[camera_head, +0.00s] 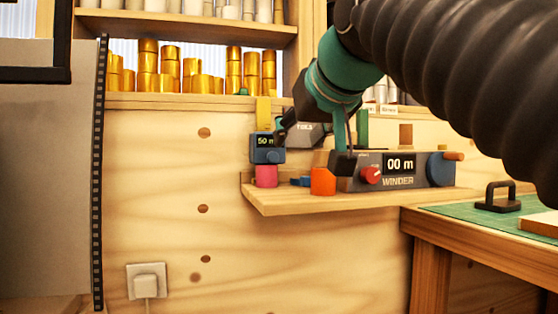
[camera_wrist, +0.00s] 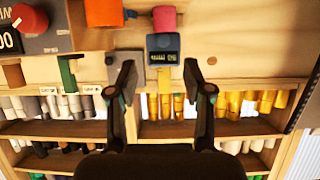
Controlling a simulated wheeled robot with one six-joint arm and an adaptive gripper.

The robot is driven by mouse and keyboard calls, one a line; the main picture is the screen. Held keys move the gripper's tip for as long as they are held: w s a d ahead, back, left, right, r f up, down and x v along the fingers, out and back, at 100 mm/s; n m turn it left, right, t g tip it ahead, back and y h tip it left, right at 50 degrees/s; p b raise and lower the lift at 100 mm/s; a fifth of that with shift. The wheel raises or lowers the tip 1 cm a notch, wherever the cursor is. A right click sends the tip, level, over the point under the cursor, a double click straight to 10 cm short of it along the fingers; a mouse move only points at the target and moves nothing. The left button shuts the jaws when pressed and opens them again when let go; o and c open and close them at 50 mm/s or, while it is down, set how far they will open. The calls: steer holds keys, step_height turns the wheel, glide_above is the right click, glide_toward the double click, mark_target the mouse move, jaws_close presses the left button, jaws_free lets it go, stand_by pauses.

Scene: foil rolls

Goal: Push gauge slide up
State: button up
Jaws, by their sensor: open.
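The gauge has a blue block (camera_head: 267,155) with a display reading 50 m, a yellow strip (camera_head: 263,110) rising above it and a pink block (camera_head: 266,176) below it. I take the blue block as the slide. In the wrist view, which is upside down, the blue block (camera_wrist: 162,44) lies just beyond the gap between my fingertips, with the yellow strip (camera_wrist: 165,104) running between the fingers. My gripper (camera_wrist: 159,68) is open and empty. In the head view my gripper (camera_head: 312,145) is right of the gauge, one finger close to the blue block; contact cannot be told.
A winder (camera_head: 405,182) with a 00 m display and red knob sits on a wooden ledge (camera_head: 290,203), with an orange block (camera_head: 323,181) beside it. Shelves of gold rolls (camera_head: 148,65) are above. A green-topped bench (camera_head: 460,212) stands at right.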

mark_target(274, 155)
steer(key=x, duration=0.4)
steer(key=r+x, duration=0.1)
steer(key=x, duration=0.3)
steer(key=w+r+x, duration=0.1)
steer(key=x, duration=0.4)
steer(key=shift+a+b, duration=0.3)
steer(key=shift+a, duration=0.1)
jaws_close()
